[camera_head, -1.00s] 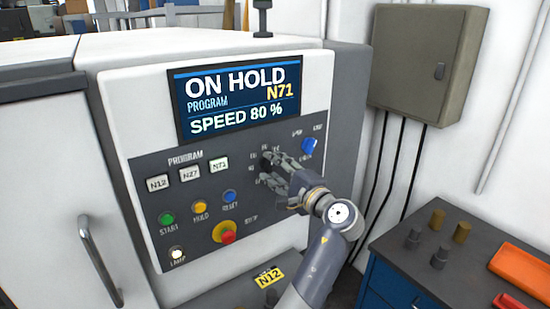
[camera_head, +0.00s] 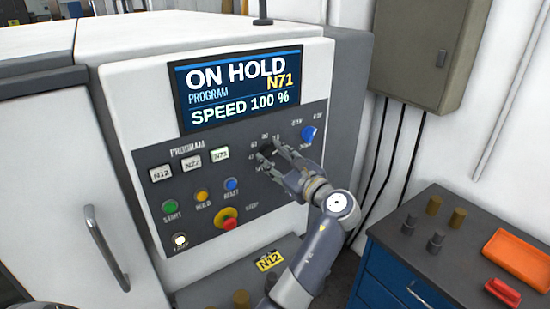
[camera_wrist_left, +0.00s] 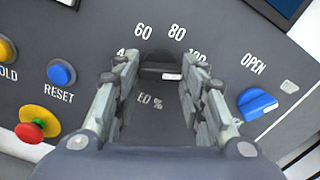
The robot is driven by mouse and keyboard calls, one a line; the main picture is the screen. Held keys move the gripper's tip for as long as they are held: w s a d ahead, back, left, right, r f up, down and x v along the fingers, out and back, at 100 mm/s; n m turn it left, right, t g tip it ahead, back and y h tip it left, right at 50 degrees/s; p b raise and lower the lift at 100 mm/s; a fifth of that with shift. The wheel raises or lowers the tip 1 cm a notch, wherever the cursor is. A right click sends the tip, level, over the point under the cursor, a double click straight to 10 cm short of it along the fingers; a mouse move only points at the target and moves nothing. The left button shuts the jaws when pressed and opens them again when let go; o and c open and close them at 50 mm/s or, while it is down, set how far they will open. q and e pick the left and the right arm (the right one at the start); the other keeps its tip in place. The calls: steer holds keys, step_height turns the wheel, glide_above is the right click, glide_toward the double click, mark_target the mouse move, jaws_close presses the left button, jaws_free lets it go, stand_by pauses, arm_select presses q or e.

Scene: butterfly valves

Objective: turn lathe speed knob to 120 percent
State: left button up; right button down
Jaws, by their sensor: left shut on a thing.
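The black speed knob (camera_wrist_left: 158,58) sits on the dark control panel, with a white mark on its right side. It also shows in the head view (camera_head: 266,149), partly hidden by my fingers. My left gripper (camera_head: 276,153) is shut on the knob, with one finger on each side of it in the left wrist view (camera_wrist_left: 161,70). Numbers 60 and 80 show above the knob, and 100 is partly covered by a finger. The screen (camera_head: 240,88) reads ON HOLD, program N71, SPEED 100 %. My right gripper is not in view.
A blue OPEN switch (camera_wrist_left: 257,104) is close right of my fingers. RESET (camera_wrist_left: 61,72) and the red stop button (camera_wrist_left: 31,131) are to the left. A workbench (camera_head: 400,262) with metal cylinders and an orange tray (camera_head: 517,258) stands at right.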

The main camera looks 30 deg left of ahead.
arm_select(q)
steer(key=m, duration=0.6)
steer(key=shift+f+m, duration=0.1)
steer(key=shift+m, duration=0.3)
stand_by(0.3)
steer(key=o, duration=1.1)
steer(key=shift+c, duration=0.2)
step_height(320, 180, up, 10)
